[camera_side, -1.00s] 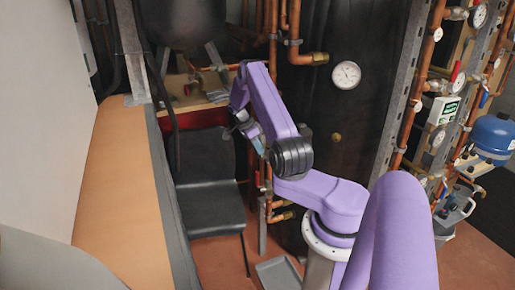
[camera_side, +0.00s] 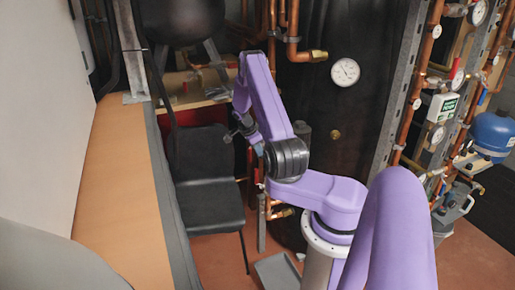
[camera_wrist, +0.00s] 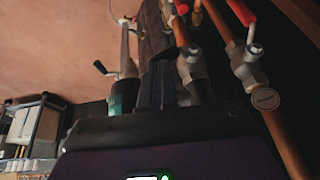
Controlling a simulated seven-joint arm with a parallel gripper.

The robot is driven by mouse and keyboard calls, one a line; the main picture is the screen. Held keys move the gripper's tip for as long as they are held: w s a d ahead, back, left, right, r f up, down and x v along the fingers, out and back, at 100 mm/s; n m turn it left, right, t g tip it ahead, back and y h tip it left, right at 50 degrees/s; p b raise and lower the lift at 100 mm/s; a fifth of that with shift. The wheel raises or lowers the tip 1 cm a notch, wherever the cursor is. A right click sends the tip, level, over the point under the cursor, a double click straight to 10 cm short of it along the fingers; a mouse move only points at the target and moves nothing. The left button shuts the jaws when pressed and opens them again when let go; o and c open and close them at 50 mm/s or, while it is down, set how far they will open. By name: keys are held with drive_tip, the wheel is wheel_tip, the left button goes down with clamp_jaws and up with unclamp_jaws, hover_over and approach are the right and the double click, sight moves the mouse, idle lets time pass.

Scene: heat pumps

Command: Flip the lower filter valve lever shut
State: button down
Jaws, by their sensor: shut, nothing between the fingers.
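In the side view my gripper (camera_side: 240,131) hangs at the end of the purple arm, in front of the black chair; it is small and partly hidden there. In the wrist view the dark fingers of my gripper (camera_wrist: 158,85) are shut and empty, pointing up the picture. Just right of them is a metal valve (camera_wrist: 189,67) with a red lever (camera_wrist: 181,6). Further right a second valve (camera_wrist: 246,62) has a red lever (camera_wrist: 241,12). Left of the fingers is a small black lever (camera_wrist: 100,67). I cannot tell which is the lower filter valve lever. No contact is visible.
Copper pipes (camera_wrist: 283,139) run close on the right in the wrist view. In the side view a black chair (camera_side: 207,190) stands left of my arm, and a black tank with a gauge (camera_side: 345,72) stands behind. A wooden ledge (camera_side: 120,200) runs along the left.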

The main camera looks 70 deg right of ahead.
drive_tip(key=shift+s+a+f+m+t+h, duration=0.15)
drive_tip(key=shift+s+a+f+t+h, duration=0.25)
drive_tip(key=shift+f+t+h, duration=0.2)
drive_tip(key=shift+s+a+f+m+t+h, duration=0.15)
drive_tip(key=shift+s+a+f+t+h, duration=0.25)
drive_tip(key=shift+f+t+h, duration=0.15)
drive_tip(key=shift+s+a+f, duration=0.1)
drive_tip(key=shift+s+f, duration=0.15)
drive_tip(key=shift+f, duration=0.1)
idle(0.7)
